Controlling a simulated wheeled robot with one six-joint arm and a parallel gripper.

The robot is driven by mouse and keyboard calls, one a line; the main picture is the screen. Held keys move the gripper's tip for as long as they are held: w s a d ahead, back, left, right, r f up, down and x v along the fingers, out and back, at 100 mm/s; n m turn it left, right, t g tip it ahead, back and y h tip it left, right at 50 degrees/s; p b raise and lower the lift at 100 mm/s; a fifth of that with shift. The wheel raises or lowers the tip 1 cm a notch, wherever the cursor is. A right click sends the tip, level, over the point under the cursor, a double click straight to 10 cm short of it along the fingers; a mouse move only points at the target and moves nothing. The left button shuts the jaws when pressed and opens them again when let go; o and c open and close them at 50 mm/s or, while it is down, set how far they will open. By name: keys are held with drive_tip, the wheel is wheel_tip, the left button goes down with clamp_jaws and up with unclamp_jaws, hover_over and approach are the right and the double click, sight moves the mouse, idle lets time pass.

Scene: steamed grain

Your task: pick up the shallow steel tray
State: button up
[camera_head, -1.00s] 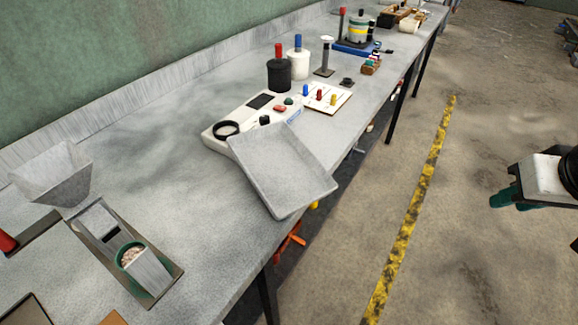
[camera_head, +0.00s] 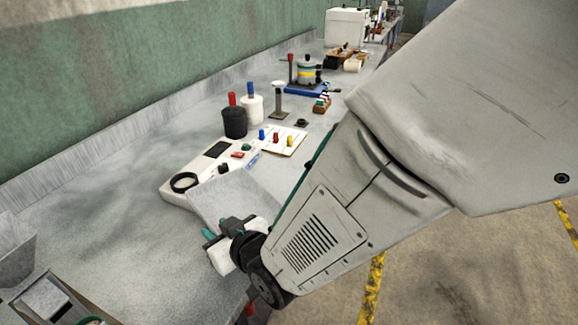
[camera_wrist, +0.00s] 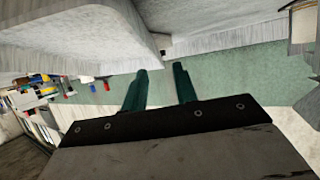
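The shallow steel tray (camera_head: 228,190) is pale grey. My gripper (camera_head: 214,232) is at the near side of the tray in that view. In the wrist view a large grey slab with a rounded edge, which looks like the tray (camera_wrist: 75,35), fills the upper left. The two teal fingers of my gripper (camera_wrist: 160,70) are apart with nothing between them. The tray's edge is just beyond and left of the fingertips.
A white control panel (camera_head: 190,172) with knobs stands behind the tray. A black bottle (camera_head: 235,122) and a white bottle (camera_head: 251,108) stand beyond it. A blue-based device (camera_head: 306,89) is farther along the bench. The bench left of the panel (camera_head: 100,200) is bare.

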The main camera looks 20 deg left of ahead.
sight(211, 225)
drive_tip(key=x, duration=0.5)
drive_tip(key=shift+w+f, duration=0.3)
drive_tip(key=shift+f, duration=0.05)
clamp_jaws()
drive_tip(key=shift+r, duration=0.1)
idle(1.0)
